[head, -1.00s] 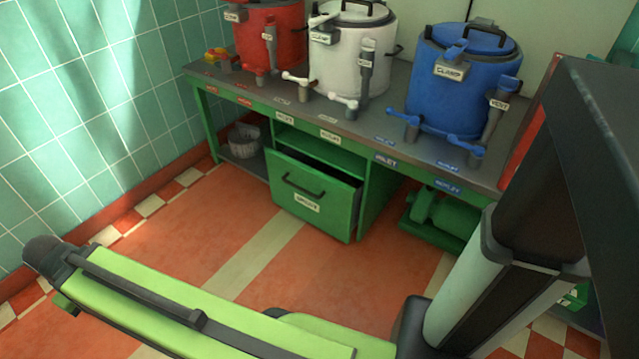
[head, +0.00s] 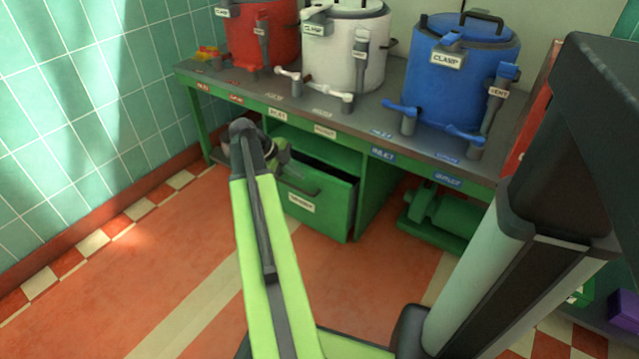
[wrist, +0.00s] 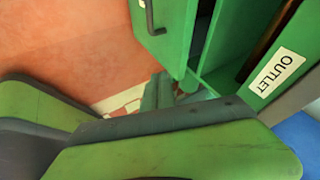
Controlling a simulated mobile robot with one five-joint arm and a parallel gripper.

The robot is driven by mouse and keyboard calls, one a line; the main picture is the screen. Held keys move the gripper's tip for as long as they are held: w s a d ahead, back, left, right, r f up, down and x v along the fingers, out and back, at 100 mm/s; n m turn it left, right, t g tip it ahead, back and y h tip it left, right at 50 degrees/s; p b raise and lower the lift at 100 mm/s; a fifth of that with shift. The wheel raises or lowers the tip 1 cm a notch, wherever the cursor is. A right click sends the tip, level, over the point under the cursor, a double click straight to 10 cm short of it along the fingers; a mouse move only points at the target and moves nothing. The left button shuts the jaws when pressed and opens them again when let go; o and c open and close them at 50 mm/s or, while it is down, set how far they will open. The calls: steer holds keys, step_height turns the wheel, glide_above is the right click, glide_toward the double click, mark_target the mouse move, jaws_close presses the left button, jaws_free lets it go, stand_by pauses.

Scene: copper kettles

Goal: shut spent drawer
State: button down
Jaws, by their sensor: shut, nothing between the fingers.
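The green drawer (head: 325,205) stands pulled out from under the bench, its dark inside showing above the front. Its front has a black bar handle and a white label too blurred to read. My gripper (head: 277,155) is at the drawer's upper left corner in the head view, partly hidden by my own arm. It is shut and holds nothing. I cannot tell whether it touches the drawer. In the wrist view, a green panel with a dark handle, seemingly the drawer front (wrist: 165,35), shows at the top.
The bench (head: 390,115) carries a red kettle (head: 262,40), a white kettle (head: 345,50) and a blue kettle (head: 460,80) with levers. A green motor-like unit (head: 440,215) sits under its right side. A tiled wall is at the left. The floor before the drawer is clear.

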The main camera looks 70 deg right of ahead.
steer(key=b, duration=0.9)
glide_toward(330, 188)
step_height(330, 188, down, 4)
steer(key=s+a, duration=0.1)
steer(key=a, duration=0.1)
steer(key=d, duration=0.2)
steer(key=s+d+p, duration=0.1)
steer(key=shift+d+r, duration=0.25)
steer(key=shift+d, duration=0.1)
